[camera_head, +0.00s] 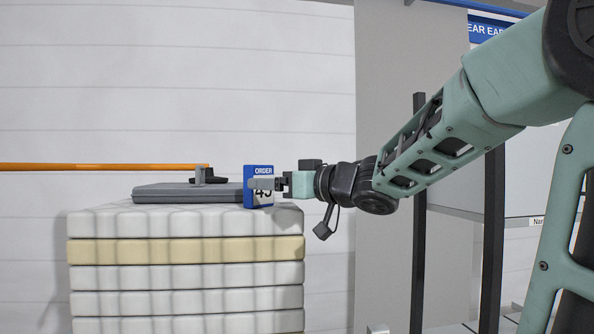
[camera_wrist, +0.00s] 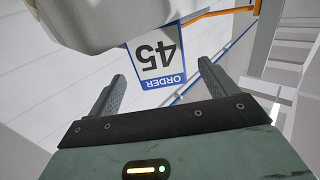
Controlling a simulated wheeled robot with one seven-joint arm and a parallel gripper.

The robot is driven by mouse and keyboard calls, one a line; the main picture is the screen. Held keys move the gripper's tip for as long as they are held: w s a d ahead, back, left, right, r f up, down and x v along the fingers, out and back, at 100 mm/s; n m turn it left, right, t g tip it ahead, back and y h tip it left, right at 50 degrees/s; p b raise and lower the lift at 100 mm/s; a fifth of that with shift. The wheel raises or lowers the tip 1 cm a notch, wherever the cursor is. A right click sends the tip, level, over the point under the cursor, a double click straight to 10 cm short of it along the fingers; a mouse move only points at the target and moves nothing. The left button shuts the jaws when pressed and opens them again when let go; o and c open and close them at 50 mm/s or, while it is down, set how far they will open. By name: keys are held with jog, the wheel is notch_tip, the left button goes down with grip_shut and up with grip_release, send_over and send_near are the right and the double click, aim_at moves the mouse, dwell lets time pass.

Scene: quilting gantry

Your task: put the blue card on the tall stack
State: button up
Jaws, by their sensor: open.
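The blue card (camera_head: 263,172) has a white panel and reads "ORDER" and "45". It stands upright at the right end of the top of the tall stack (camera_head: 185,222), a pile of white quilted slabs with one cream layer. My gripper (camera_head: 268,185) is at the card from the right, and a finger covers part of the card's face. In the wrist view the card (camera_wrist: 158,62) appears upside down between the two spread fingers of my gripper (camera_wrist: 160,70). The fingers look open, with visible gaps to the card. I cannot tell exactly how the card's lower edge rests.
A flat grey case (camera_head: 185,192) lies on top of the stack, directly left of the card. An orange bar (camera_head: 100,167) runs in from the left above it. Dark upright posts (camera_head: 418,250) stand to the right, behind my arm. The wall behind is pale.

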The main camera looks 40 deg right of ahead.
jog(key=shift+s+d+r+p, duration=0.2)
jog(key=shift+s+p, duration=0.35)
jog(key=shift+p, duration=0.55)
jog(key=shift+s+d+r+p, duration=0.2)
jog(key=shift+s+p, duration=0.35)
jog(key=shift+p, duration=0.5)
jog(key=s, duration=0.1)
jog(key=s+p, duration=0.1)
jog(key=shift+s+d+f+p, duration=0.1)
jog(key=shift+s+f+p, duration=0.2)
jog(key=shift+s, duration=0.1)
